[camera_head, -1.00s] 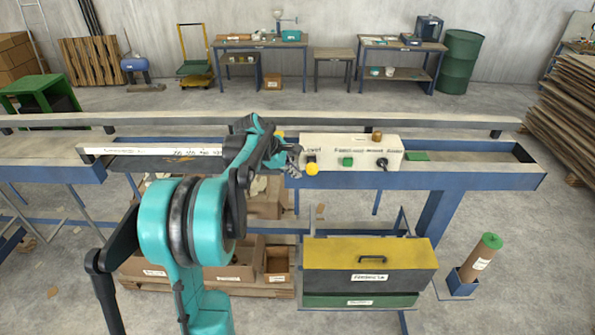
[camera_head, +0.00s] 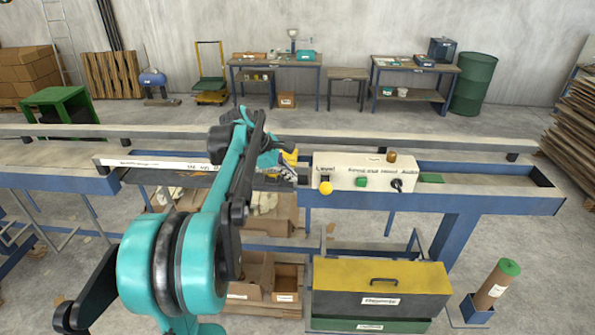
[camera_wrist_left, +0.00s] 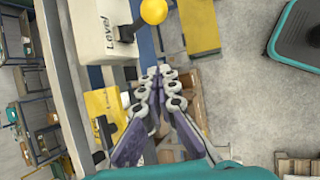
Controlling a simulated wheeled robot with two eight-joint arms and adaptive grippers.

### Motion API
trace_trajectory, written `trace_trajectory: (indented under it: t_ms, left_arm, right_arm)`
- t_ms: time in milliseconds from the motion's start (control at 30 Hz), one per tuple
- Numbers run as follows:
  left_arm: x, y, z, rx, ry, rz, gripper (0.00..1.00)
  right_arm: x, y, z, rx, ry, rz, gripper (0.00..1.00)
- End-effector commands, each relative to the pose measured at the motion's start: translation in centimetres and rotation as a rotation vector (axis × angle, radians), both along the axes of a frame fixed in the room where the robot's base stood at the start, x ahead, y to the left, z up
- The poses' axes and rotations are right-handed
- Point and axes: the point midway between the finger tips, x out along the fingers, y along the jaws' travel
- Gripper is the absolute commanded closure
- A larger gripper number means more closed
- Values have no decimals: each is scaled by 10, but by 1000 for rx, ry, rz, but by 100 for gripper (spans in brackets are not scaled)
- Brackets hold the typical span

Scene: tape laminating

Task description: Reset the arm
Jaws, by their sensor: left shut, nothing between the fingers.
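My left arm (camera_head: 228,185) is teal and black and reaches over the blue-framed machine in the head view. Its gripper (camera_head: 290,174) is beside the left end of the white control box (camera_head: 340,165), apart from the yellow knob (camera_head: 326,188). In the left wrist view the gripper (camera_wrist_left: 158,72) is shut and empty, its fingertips close together. The control box (camera_wrist_left: 92,35), marked "Level", and the yellow knob (camera_wrist_left: 153,11) are just above the fingertips there. My right gripper is in neither view.
The machine's long rail (camera_head: 420,145) runs across the head view. A yellow-lidded toolbox (camera_head: 380,273) stands in front, with a green-topped roll (camera_head: 497,284) to its right. Cardboard boxes (camera_head: 286,283) sit below the machine. Workbenches stand along the back wall.

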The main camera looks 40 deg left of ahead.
Motion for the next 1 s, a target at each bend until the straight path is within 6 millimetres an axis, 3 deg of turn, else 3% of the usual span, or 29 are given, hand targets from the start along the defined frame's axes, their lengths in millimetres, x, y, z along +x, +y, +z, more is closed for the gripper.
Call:
trace_trajectory:
  t_ms: [267, 367, 433, 567, 700, 833, 1000]
  left_arm:
    - [-1, -3, -2, 8, -1, -11, 100]
    - [-6, -24, -15, 62, -10, -80, 100]
    - [-15, -52, -33, 139, -22, -182, 100]
    - [-48, -120, -82, 353, -61, -467, 100]
    - [-96, -183, -144, 611, -115, -812, 100]
    - [-142, -226, -209, 846, -171, -1129, 100]
    - [-189, -258, -281, 1101, -233, -1465, 100]
  right_arm:
    - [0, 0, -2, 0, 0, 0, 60]
    - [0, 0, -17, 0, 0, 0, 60]
    - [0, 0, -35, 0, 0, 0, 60]
    - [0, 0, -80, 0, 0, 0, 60]
    - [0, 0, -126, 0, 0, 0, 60]
    - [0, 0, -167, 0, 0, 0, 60]
    - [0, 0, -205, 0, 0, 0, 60]
